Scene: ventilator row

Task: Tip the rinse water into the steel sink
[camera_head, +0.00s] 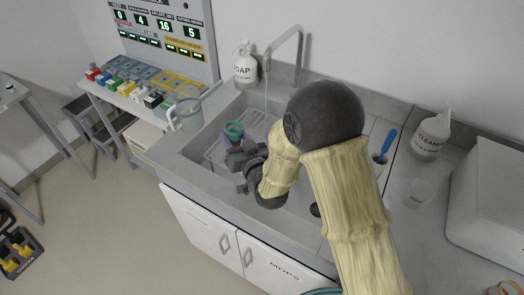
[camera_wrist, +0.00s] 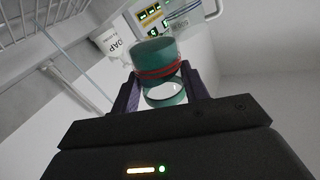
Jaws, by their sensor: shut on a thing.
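The steel sink (camera_head: 180,158) is set in the counter, under a tall tap (camera_head: 285,42) with a thin stream falling from its spout. My gripper (camera_head: 236,148) is over the left part of the basin, shut on a teal cup (camera_head: 234,129). The cup has red bands in the wrist view (camera_wrist: 156,58), where it sits between my two fingers (camera_wrist: 162,92). A pale, shiny round surface shows at its near end there; I cannot tell whether it is water. My arm hides much of the basin.
A wire rack (camera_head: 213,150) is in the basin near my gripper. A clear jug (camera_head: 186,115) and soap bottle (camera_head: 245,63) stand near the sink. A blue-handled brush (camera_head: 387,142), cleaner bottle (camera_head: 432,134) and clear cup (camera_head: 418,193) are at the right.

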